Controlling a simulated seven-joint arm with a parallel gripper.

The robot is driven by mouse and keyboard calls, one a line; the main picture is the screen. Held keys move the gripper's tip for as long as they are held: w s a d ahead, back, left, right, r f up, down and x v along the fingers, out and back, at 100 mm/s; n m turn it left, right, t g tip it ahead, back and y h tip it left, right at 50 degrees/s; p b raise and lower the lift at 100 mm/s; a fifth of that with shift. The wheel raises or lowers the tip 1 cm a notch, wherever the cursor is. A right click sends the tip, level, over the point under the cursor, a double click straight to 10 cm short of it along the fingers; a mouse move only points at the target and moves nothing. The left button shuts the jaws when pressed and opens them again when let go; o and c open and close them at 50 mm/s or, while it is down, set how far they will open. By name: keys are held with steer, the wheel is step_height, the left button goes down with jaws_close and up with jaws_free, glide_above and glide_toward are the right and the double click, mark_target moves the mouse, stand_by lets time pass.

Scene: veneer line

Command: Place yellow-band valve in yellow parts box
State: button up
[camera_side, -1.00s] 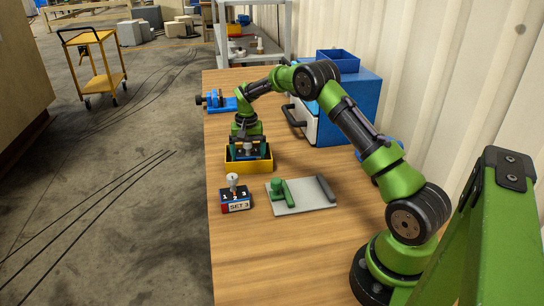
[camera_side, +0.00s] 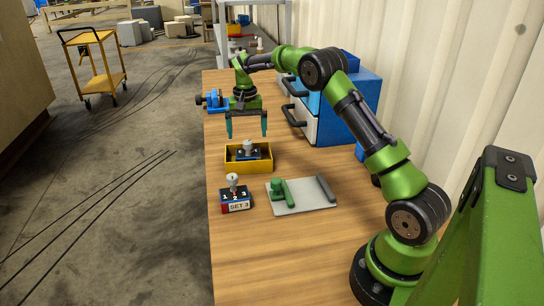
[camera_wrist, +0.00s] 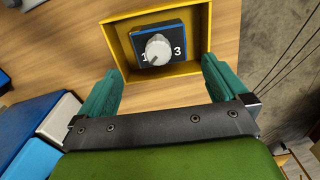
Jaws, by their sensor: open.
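The yellow parts box (camera_side: 236,167) stands on the wooden table and also shows in the wrist view (camera_wrist: 117,44). Inside it sits a dark, blue-edged block with a grey knob (camera_side: 248,147); in the wrist view the knobbed block (camera_wrist: 176,57) shows the numbers 1 and 3. My gripper (camera_side: 247,137) is open and empty above the box, its teal fingers spread wide; they also show in the wrist view (camera_wrist: 162,67). No yellow band can be made out on any part.
A block marked SET 3 (camera_side: 236,205) with a pale knob stands in front of the box. A grey plate (camera_side: 305,204) holds a green handled part (camera_side: 284,192) and a dark bar (camera_side: 325,188). A blue cabinet (camera_side: 345,105) stands behind at right.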

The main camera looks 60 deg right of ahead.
step_height(320, 180, up, 3)
steer(key=shift+r, duration=0.15)
steer(key=s+a+r+n+t, duration=0.3)
steer(key=s+a+r+t, duration=0.1)
steer(key=s+a+r, duration=0.9)
steer(key=s+a+f+n+t+y, duration=0.2)
steer(key=s+a, duration=0.8)
steer(key=s, duration=0.5)
steer(key=shift+s+f+n+t, duration=0.15)
steer(key=shift+n+t, duration=0.45)
